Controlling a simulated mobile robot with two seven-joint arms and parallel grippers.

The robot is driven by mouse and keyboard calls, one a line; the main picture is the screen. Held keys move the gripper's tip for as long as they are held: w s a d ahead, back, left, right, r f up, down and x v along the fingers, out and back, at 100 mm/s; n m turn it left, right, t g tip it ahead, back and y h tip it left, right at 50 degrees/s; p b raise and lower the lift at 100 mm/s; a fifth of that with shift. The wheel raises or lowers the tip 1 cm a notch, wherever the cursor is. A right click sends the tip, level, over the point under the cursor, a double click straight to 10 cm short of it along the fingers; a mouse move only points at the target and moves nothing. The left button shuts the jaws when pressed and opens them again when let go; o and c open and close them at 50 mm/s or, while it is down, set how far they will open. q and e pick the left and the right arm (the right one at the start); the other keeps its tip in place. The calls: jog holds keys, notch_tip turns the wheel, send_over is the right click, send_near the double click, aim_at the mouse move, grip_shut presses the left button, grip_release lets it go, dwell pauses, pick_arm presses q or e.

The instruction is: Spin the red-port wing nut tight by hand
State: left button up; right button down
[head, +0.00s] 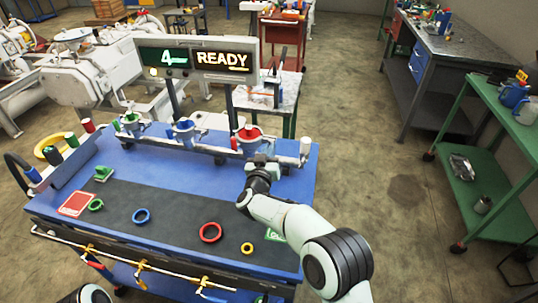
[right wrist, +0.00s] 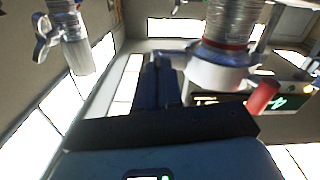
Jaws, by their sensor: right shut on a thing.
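The red port (head: 249,133) is the rightmost of three coloured ports on the rail at the back of the blue bench. My right gripper (head: 259,161) is just in front of and below it, shut at its clamp. The wing nut is too small and covered to make out in the head view. The right wrist view shows a metal pipe with a red ring (right wrist: 228,40), a pale clamp (right wrist: 215,73) and a red-tipped part (right wrist: 263,98) close by. The fingertip contact is hidden. My left gripper is out of view.
The blue port (head: 183,127) and green port (head: 131,120) stand left along the rail. A sign reading READY (head: 222,61) rises behind. Red (head: 210,232), blue (head: 141,216), green and yellow rings lie on the dark mat. A white-topped post (head: 305,148) stands right of my gripper.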

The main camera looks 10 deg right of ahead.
pick_arm(q)
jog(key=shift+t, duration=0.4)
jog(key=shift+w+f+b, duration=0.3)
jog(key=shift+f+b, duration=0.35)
jog(key=shift+b, duration=0.1)
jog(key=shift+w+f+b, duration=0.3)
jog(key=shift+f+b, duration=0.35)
jog(key=shift+b, duration=0.1)
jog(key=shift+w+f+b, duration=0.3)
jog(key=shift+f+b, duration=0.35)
jog(key=shift+b, duration=0.1)
pick_arm(e)
jog(key=shift+f+m, duration=0.1)
jog(key=shift+m, duration=3.8)
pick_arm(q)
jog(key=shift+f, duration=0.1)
pick_arm(e)
jog(key=shift+m, duration=0.3)
jog(key=c, duration=1.3)
grip_release()
jog(key=v, duration=1.3)
jog(key=shift+s, duration=0.2)
